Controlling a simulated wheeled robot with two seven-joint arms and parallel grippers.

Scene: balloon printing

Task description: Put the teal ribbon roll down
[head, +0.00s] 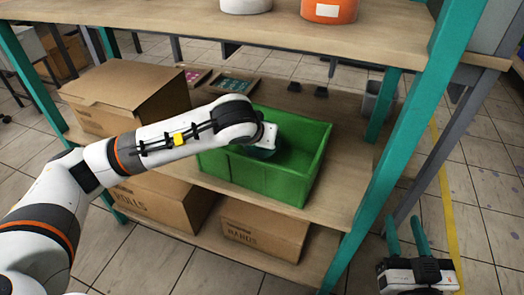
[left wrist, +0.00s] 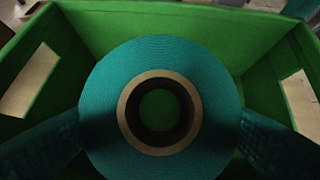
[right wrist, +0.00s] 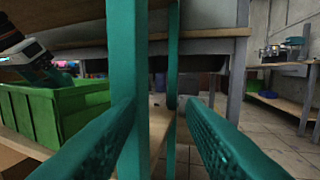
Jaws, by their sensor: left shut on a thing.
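The teal ribbon roll (left wrist: 105,100) fills the middle of the left wrist view, with a brown cardboard core and the green bin floor showing through its hole. My left gripper (left wrist: 160,120) is shut on the roll, one finger on each side. In the head view the roll (head: 262,153) is mostly hidden under my left wrist, inside the green bin (head: 250,176). I cannot tell whether it touches the bin floor. My right gripper (head: 405,228) is open and empty, right of the shelf; its fingers also show in the right wrist view (right wrist: 160,102).
The bin stands on the middle wooden shelf (head: 345,190), between a cardboard box (head: 125,88) and a teal post (head: 395,150). The upper shelf (head: 200,18) holds a white and an orange container (head: 330,10). A teal post (right wrist: 127,70) stands close to my right gripper.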

